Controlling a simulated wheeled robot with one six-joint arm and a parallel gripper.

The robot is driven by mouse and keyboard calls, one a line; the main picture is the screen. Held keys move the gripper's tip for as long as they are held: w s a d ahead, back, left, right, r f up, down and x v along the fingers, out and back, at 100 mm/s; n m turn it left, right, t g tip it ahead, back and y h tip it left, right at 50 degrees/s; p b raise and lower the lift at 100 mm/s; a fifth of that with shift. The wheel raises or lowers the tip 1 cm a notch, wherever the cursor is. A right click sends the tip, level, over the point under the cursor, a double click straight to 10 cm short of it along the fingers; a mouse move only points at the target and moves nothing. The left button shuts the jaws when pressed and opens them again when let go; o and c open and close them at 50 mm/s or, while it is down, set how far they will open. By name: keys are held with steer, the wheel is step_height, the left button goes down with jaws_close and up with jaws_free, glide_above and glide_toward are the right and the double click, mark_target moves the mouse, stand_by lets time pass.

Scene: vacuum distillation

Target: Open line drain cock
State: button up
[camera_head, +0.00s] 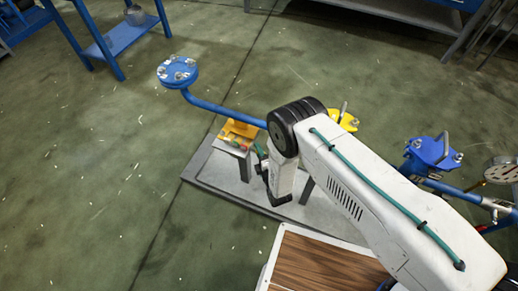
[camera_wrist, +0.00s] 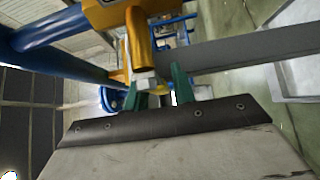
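A yellow-orange fitting on the blue line, which looks like the drain cock, shows left of my arm in the head view (camera_head: 238,129). In the wrist view its orange body (camera_wrist: 108,14) fills the top, with a stem ending in a pale grey tip. My gripper (camera_wrist: 158,88) has two green fingers standing apart. The stem's tip is in front of or between them; I cannot tell whether they touch it. In the head view my gripper is small and partly hidden by my arm. The cock's handle is not clearly visible.
The blue pipe ends in a round bolted flange (camera_head: 178,71). A yellow fitting (camera_head: 348,121), a blue valve (camera_head: 434,152) and a gauge (camera_head: 502,170) stand to the right. A grey base plate (camera_head: 215,174) lies below. Open green floor lies to the left.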

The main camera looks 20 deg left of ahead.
steer(key=shift+w+a, duration=0.35)
steer(key=shift+w, duration=0.05)
jaws_close()
